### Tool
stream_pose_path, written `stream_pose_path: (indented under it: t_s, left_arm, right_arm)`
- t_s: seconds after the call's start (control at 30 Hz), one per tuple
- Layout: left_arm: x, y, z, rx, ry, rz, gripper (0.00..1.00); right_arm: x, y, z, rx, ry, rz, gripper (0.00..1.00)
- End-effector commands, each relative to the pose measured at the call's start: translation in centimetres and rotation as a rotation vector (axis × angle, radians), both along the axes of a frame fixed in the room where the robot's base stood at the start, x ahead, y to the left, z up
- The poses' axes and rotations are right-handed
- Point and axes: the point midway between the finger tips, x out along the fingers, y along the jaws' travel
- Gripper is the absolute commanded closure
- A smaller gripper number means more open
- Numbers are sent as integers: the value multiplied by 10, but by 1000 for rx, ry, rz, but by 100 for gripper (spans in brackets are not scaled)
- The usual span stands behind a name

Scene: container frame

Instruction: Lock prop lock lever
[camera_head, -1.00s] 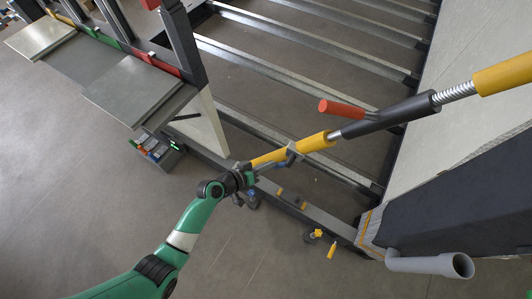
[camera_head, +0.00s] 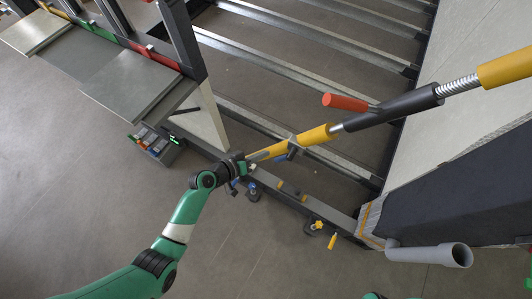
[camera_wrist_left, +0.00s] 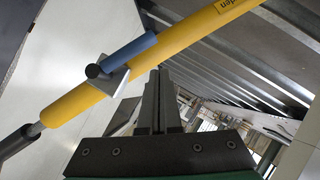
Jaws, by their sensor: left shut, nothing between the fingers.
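The prop is a long diagonal bar with yellow tube sections (camera_head: 318,135), a dark middle sleeve and a threaded rod. It carries a small lever with a grey plate; its blue handle (camera_wrist_left: 128,53) lies nearly along the yellow tube (camera_wrist_left: 190,43) in the left wrist view. The lever (camera_head: 293,147) looks small and dark in the head view. My left gripper (camera_head: 250,167) is near the lower end of the prop. In the left wrist view its fingers (camera_wrist_left: 158,75) are shut and empty, with tips just below and right of the blue handle; contact is unclear. My right gripper is not in view.
A red handle (camera_head: 345,103) sticks out from the dark sleeve. A grey pipe (camera_head: 430,256) protrudes from the dark block at lower right. Yellow-knobbed fittings (camera_head: 318,225) sit along the frame's lower beam. Grey ramp plates (camera_head: 130,85) stand at upper left.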

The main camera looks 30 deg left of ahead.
Motion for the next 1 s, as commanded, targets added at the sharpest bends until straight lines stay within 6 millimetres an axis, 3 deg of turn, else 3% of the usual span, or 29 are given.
stream_pose_path:
  t_s: [0.2, 0.43, 1.0]
  left_arm:
    - [-43, 27, 20, -1, 0, 5, 100]
    - [-76, 46, 29, 0, -3, 3, 100]
    - [-84, 49, 30, 0, -5, 0, 100]
  right_arm:
    - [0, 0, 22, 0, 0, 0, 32]
    - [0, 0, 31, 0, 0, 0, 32]
    - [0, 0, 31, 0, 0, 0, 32]
